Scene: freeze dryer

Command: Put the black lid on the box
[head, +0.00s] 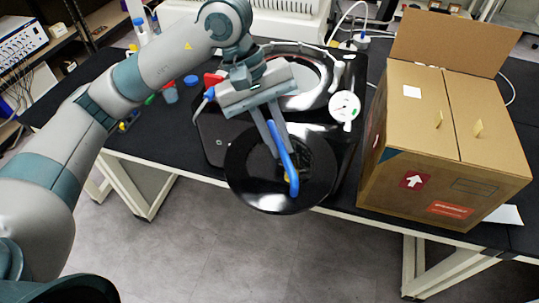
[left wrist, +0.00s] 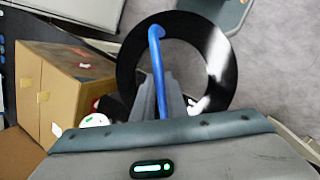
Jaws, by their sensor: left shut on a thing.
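The black lid (head: 245,178) is a round glossy black disc with a blue bar-like handle (head: 293,180). My left gripper (head: 276,145) is shut on the lid at this handle and holds it around the front edge of the bench. The cardboard box (head: 415,140) stands to the right, apart from the lid, with one flap raised at the back. My right gripper is not in view.
A black machine (head: 212,140) with a round, metal-rimmed top (head: 330,72) stands behind the lid. A white round gauge (head: 344,106) sits between it and the cardboard box. Small bottles and coloured caps (head: 191,81) lie to the left. Open grey floor (head: 240,250) shows in front.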

